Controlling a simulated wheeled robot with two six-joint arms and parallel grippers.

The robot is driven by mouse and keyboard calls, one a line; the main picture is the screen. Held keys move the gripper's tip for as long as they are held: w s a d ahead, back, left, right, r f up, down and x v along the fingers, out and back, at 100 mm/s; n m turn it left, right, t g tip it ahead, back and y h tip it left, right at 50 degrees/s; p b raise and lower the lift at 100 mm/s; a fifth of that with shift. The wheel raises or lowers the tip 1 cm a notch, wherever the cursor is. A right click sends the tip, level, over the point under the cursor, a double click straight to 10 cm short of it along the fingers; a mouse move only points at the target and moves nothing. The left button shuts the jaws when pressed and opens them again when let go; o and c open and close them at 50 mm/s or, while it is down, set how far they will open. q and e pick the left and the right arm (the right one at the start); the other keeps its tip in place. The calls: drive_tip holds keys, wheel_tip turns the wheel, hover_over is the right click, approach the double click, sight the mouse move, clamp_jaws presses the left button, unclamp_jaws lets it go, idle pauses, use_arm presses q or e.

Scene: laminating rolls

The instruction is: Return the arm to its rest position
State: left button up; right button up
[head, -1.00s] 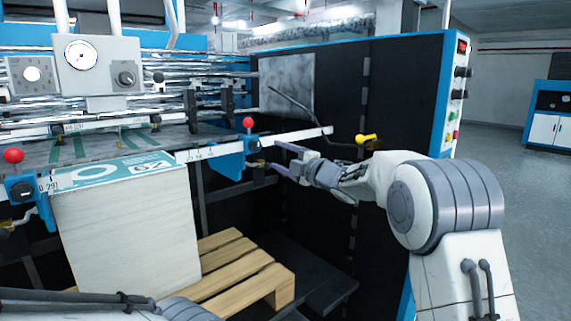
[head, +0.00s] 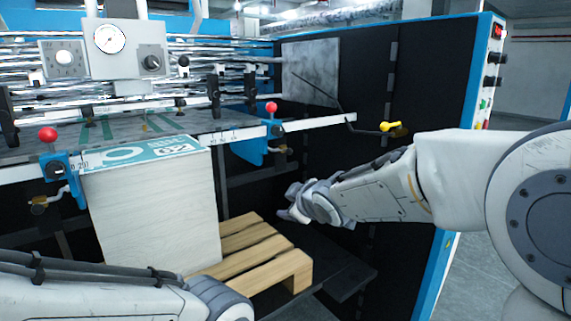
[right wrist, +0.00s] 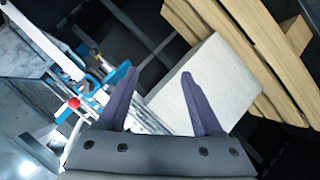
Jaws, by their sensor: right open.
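My right arm reaches in from the right of the head view. Its gripper (head: 292,208) hangs in front of the machine's black side panel, below the white rail (head: 318,124) and right of the paper stack. In the right wrist view the two fingers of the right gripper (right wrist: 152,95) are spread apart with nothing held between them. The paper stack (head: 155,215) shows beyond the fingers in that view (right wrist: 205,80). My left arm crosses the bottom left of the head view, but its gripper is not visible.
The stack stands on a wooden pallet (head: 262,270). Blue clamps with red knobs (head: 271,108) (head: 47,134) sit on the rail. A yellow-handled lever (head: 390,127) sticks out above my right forearm. Floor (head: 478,285) is open at the lower right.

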drive_tip(key=s+d+f+m+g+h, duration=0.15)
drive_tip(key=s+f+g, duration=0.3)
drive_tip(key=s, duration=0.85)
drive_tip(key=s+d+f+m+g+h, duration=0.1)
drive_tip(key=s+f+m+g, duration=0.3)
drive_tip(key=s, duration=0.8)
drive_tip(key=s+d+f+g+h, duration=0.1)
drive_tip(key=s+f+g, duration=0.35)
drive_tip(key=s, duration=0.85)
wheel_tip(320, 180, up, 13)
drive_tip(key=w+t+p, duration=0.1)
drive_tip(key=p, duration=1.3)
drive_tip(key=shift+w+a+f, duration=0.15)
drive_tip(key=shift+a+f, duration=0.05)
drive_tip(key=shift+a, duration=0.05)
